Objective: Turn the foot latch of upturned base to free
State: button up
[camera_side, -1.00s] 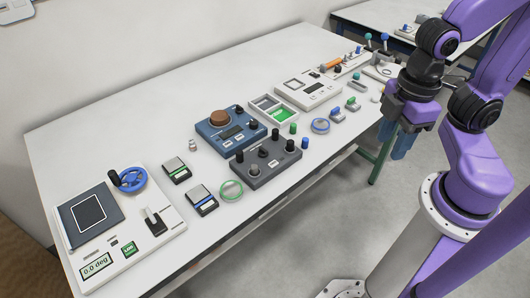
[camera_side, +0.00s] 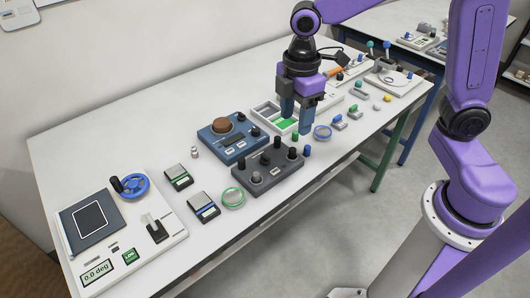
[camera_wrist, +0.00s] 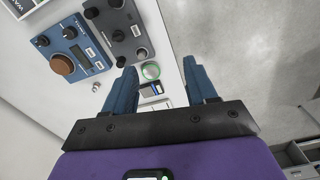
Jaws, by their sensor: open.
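The dark grey box (camera_side: 267,177) with several upright black posts or knobs on its top looks like the upturned base. It lies near the table's front edge. My gripper (camera_side: 299,115) is open and points down above the table, behind and right of the box in the side view. Nothing shows between its fingers, and it appears apart from the box.
A blue device (camera_side: 228,134) with a brown knob stands beside the box. A white panel with a blue handwheel (camera_side: 134,186) fills the left end.

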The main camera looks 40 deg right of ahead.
jog(key=n, duration=0.2)
send_over(265, 157)
notch_tip(265, 157, down, 3)
notch_tip(265, 157, down, 17)
jog(key=shift+w+d+f, duration=0.1)
jog(key=shift+f, duration=0.1)
jog(key=c, duration=1.1)
